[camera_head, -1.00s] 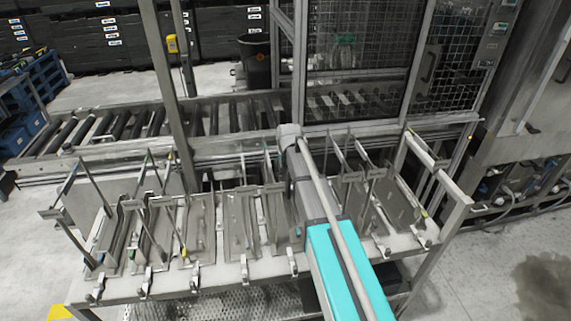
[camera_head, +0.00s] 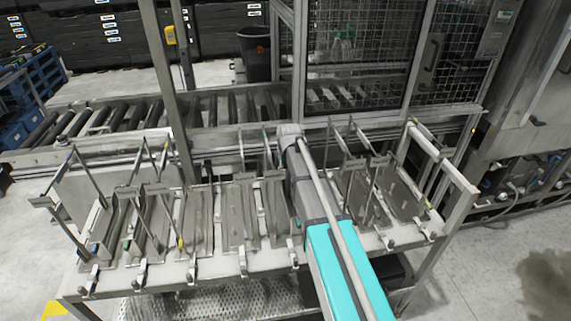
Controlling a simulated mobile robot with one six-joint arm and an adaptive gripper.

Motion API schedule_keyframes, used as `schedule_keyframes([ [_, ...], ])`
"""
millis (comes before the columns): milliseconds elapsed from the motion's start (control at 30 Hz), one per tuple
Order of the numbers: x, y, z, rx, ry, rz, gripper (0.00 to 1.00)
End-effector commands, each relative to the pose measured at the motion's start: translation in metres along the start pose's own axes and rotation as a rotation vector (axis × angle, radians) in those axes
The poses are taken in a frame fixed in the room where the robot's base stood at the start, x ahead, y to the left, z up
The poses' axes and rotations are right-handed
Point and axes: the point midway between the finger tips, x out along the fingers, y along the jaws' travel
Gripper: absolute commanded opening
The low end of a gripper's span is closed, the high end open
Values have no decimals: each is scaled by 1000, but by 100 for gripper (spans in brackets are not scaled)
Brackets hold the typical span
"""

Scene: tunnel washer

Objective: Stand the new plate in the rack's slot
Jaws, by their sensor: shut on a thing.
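The rack (camera_head: 210,265) is a long pale metal frame across the middle, with several upright grey plates standing in it between thin rods. One grey plate (camera_head: 236,215) stands left of my arm, and another (camera_head: 400,197) stands to its right. I cannot tell which plate, if any, is the new one, or which slot is meant. My arm reaches over the rack from the lower right, and its near links cover the rack's middle. My gripper and anything in it are hidden behind the arm.
A roller conveyor (camera_head: 70,125) runs behind the rack. A mesh-doored machine cage (camera_head: 360,50) stands beyond it, with a black bin (camera_head: 255,53) beside it. A steel post (camera_head: 166,75) rises behind the rack's left part. Floor is clear at right.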

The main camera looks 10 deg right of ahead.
Motion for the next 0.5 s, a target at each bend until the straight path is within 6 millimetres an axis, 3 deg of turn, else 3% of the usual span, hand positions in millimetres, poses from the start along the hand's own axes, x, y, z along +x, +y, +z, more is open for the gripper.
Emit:
schedule_keyframes([
  [500,23,0,10,0,-1,0,0],
])
